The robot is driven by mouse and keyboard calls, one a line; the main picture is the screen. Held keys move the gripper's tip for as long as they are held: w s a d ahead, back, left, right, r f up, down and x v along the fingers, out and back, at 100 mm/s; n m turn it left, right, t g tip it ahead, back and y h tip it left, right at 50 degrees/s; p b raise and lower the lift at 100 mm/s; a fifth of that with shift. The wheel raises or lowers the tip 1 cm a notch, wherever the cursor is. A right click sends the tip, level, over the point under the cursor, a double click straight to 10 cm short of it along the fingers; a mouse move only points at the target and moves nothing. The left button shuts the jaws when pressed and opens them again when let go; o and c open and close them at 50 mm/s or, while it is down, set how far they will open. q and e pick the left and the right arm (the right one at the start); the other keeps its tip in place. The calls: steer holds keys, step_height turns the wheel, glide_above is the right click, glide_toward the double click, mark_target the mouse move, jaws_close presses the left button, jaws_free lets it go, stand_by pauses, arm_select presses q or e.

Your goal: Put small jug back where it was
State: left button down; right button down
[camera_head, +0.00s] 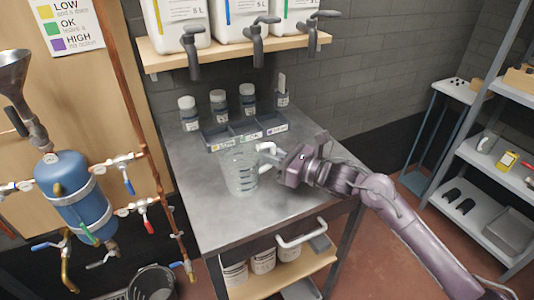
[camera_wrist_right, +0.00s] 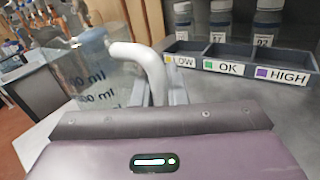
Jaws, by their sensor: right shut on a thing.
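The small jug (camera_head: 240,168) is clear, with dark markings and a white handle. It is upright at the metal table (camera_head: 215,218), in front of the compartment tray; I cannot tell whether its base touches the top. My right gripper (camera_head: 275,158) comes from the right and is shut on the jug's handle. In the right wrist view the white handle (camera_wrist_right: 145,62) sits between the fingers, with the jug's clear body (camera_wrist_right: 85,75) to the left. My left gripper is not in view.
A dark tray (camera_head: 243,132) labelled LOW, OK and HIGH stands behind the jug, with several small bottles (camera_head: 218,103) behind it. Large containers with taps (camera_head: 255,45) hang over the table on a wooden shelf (camera_head: 232,52). Blue tank and pipes (camera_head: 75,195) stand left. The table's front is clear.

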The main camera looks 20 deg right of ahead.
steer(key=shift+f, duration=0.2)
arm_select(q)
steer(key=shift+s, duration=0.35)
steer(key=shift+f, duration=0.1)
arm_select(e)
steer(key=c, duration=1.5)
jaws_free()
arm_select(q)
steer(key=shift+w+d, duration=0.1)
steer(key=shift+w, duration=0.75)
arm_select(e)
steer(key=shift+o, duration=0.2)
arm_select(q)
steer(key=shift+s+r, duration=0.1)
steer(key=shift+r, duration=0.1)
